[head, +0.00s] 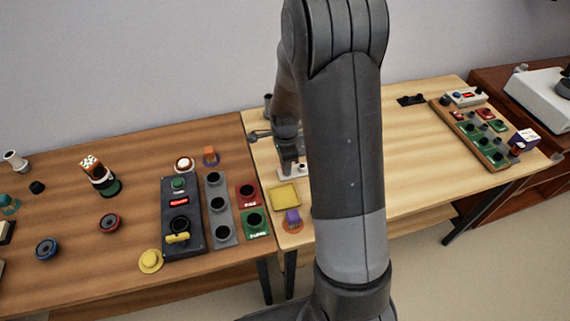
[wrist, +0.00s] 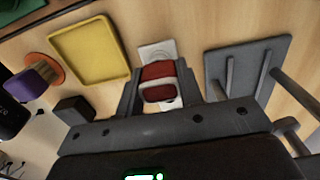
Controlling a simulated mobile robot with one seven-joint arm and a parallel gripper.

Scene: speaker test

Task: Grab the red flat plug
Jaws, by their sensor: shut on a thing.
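The red flat plug (wrist: 160,80) shows in the wrist view between the fingers of my gripper (wrist: 160,92). It is red with a pale band across it, and my gripper is shut on it. A white plate (wrist: 158,50) is just beyond the plug; I cannot tell whether the plug still touches it. In the head view my gripper (head: 290,168) is over the left part of the light wooden table, partly hidden by my arm. The plug cannot be made out there.
A yellow tray (wrist: 90,50) lies left of the gripper and a grey plate with rods (wrist: 247,65) right of it. A purple block on an orange disc (head: 292,218) is nearby. A dark control panel (head: 183,215) stands on the brown table. The light table's middle right (head: 425,150) is clear.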

